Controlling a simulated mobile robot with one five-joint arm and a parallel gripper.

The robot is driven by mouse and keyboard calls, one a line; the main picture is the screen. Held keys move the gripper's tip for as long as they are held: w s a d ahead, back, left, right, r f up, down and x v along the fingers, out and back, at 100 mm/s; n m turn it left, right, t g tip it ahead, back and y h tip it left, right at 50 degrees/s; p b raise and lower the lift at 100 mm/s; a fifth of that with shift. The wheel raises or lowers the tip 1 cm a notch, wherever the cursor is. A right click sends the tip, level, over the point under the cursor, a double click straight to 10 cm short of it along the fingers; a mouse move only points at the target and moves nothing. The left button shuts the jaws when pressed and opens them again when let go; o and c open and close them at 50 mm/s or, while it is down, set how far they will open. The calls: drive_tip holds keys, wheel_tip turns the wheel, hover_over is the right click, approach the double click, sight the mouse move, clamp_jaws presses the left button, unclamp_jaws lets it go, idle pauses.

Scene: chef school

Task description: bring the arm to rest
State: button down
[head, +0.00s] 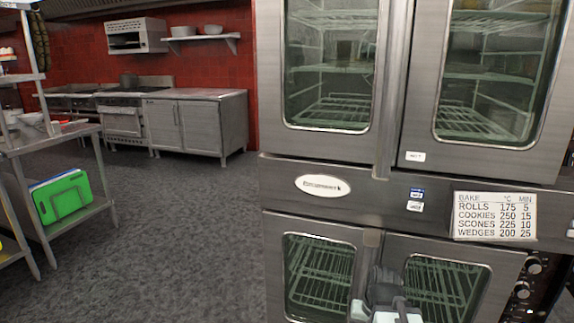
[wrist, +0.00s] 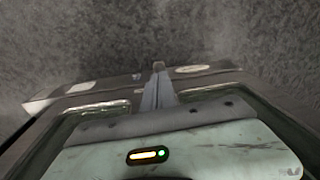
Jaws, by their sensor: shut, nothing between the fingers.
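My arm shows at the bottom of the head view, in front of the lower doors of a steel oven (head: 325,190). The dark end (head: 384,285) of the arm is small there, and its fingers cannot be made out. In the wrist view my gripper (wrist: 158,68) shows as a narrow grey shape with the fingers together and nothing between them. My pale housing with a small lit bar fills the bottom of that view. Whether the arm touches the oven cannot be told.
A bake-time sign (head: 495,216) is on the oven front. A steel rack (head: 75,220) at left holds a green board (head: 62,197) on its lower shelf. Steel cabinets (head: 190,125) stand along the red back wall. Grey floor (head: 170,240) is clear between rack and oven.

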drive_tip(key=s+a+r+n+p, duration=0.1)
drive_tip(key=a+r+n+p, duration=0.15)
drive_tip(key=a, duration=0.65)
wheel_tip(320, 180, up, 23)
drive_tip(key=p, duration=2.3)
drive_tip(key=shift+d+g+h, duration=0.4)
drive_tip(key=shift+d, duration=0.05)
drive_tip(key=shift+f+n, duration=0.15)
drive_tip(key=shift+n, duration=0.1)
